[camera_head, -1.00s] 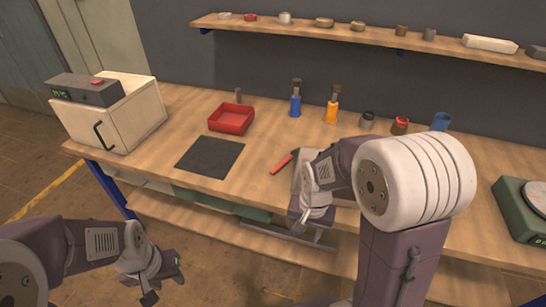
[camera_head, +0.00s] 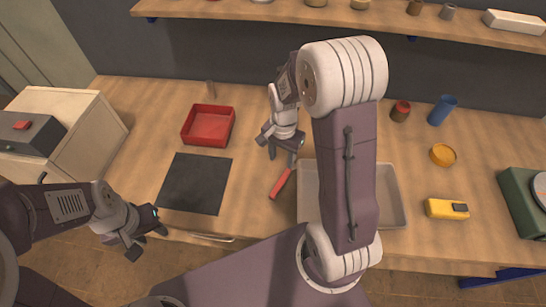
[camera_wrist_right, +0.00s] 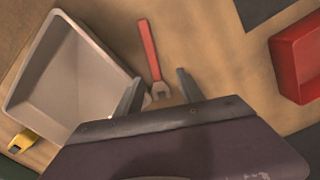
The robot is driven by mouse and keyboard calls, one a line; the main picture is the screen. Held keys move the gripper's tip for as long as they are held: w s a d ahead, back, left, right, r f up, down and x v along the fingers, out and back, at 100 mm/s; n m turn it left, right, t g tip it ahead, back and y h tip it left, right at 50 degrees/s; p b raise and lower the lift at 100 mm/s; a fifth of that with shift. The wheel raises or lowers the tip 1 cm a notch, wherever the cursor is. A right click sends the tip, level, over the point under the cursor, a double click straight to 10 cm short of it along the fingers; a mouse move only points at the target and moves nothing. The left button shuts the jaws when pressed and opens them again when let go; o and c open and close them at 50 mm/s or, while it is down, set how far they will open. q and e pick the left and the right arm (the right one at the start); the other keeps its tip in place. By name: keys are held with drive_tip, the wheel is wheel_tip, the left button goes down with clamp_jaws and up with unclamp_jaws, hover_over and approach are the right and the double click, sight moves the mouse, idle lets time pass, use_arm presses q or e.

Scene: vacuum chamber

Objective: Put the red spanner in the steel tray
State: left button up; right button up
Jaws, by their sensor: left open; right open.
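The red spanner (camera_head: 281,184) lies on the bench just left of the steel tray (camera_head: 393,196). It also shows in the right wrist view (camera_wrist_right: 149,50), its grey jaw end toward my gripper. My right gripper (camera_head: 282,160) is open and empty, above the spanner's far end. In the right wrist view the spanner's jaw end shows between the right gripper's fingers (camera_wrist_right: 160,75). The tray looks empty where visible (camera_wrist_right: 65,75); my right arm hides its middle in the head view. My left gripper (camera_head: 148,243) is open and empty in front of the bench.
A dark mat (camera_head: 194,183) and a red bin (camera_head: 208,126) lie left of the spanner. A yellow device (camera_head: 446,209) and a yellow round object (camera_head: 443,155) are right of the tray. A shelf (camera_head: 340,20) runs along the back wall.

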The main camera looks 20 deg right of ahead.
sight(284, 177)
drive_tip(key=s+f, duration=0.1)
drive_tip(key=f, duration=0.1)
drive_tip(key=shift+s+f, duration=0.35)
drive_tip(key=shift+f, duration=0.05)
drive_tip(key=shift+w+f, duration=0.4)
drive_tip(key=shift+f, duration=0.1)
drive_tip(key=f, duration=0.4)
drive_tip(key=shift+s+d+b, duration=0.3)
drive_tip(key=shift+s+b, duration=0.05)
drive_tip(key=shift+b, duration=0.05)
drive_tip(key=shift+f, duration=0.45)
use_arm(q)
drive_tip(key=shift+s+f, duration=0.3)
drive_tip(key=shift+s, duration=0.2)
use_arm(e)
drive_tip(key=shift+w, duration=0.1)
clamp_jaws()
